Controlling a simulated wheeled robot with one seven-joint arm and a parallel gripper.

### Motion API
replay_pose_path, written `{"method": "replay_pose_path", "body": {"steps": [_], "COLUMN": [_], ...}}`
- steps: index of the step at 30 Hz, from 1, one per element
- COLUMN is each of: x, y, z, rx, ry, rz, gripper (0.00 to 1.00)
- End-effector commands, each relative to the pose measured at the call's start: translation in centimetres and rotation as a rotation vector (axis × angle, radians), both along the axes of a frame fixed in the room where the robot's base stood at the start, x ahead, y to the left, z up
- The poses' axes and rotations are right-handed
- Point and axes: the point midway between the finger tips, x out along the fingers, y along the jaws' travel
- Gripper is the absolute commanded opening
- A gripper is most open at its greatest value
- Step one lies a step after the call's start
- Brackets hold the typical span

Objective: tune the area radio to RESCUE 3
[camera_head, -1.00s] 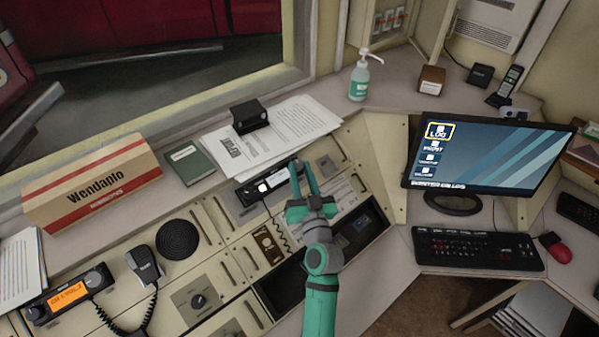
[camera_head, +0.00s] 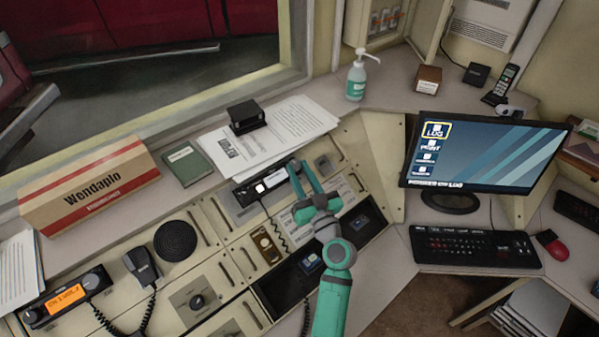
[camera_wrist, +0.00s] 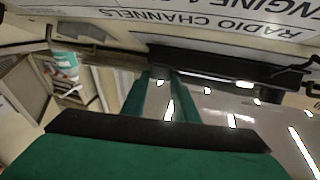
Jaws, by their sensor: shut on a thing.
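A slim dark radio (camera_head: 244,194) with a small pale display (camera_head: 276,178) is set in the console, below the papers; its display text is too small to read. My gripper (camera_head: 297,172) is at the right end of this radio, its fingers closed on what seems to be its right-hand knob. The fingers hide the knob. In the wrist view the fingertips (camera_wrist: 160,78) come together at the dark radio front (camera_wrist: 205,66). An upside-down card (camera_wrist: 225,18) reads "RADIO CHANNELS" and part of "ENGINE". A second radio (camera_head: 68,299) with an orange display is at the lower left.
Papers (camera_head: 290,122) with a black box (camera_head: 246,116) lie behind the radio. A green book (camera_head: 187,163) and a Wendanlo carton (camera_head: 90,187) are left of them. A hand microphone (camera_head: 141,264) with a coiled cord is lower left. A monitor (camera_head: 485,155) and keyboard (camera_head: 474,246) are right.

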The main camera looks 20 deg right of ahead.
Motion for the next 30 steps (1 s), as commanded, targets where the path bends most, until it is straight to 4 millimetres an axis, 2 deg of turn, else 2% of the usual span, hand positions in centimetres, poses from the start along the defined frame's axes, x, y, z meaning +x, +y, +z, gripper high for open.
{"method": "replay_pose_path", "body": {"steps": [8, 9, 11, 21, 30], "x": [0.01, 0.01, 0.02, 0.08, -0.09], "y": [-0.10, -0.10, -0.08, 0.18, -0.36], "z": [-0.31, -0.32, -0.29, -0.13, -0.12], "rx": [-0.001, -0.001, 0.000, -0.001, 0.000], "ry": [0.005, 0.005, 0.005, 0.003, 0.003], "rz": [-0.003, -0.003, -0.001, 0.002, -0.006], "gripper": [0.05, 0.34, 0.46, 0.46, 0.46]}}
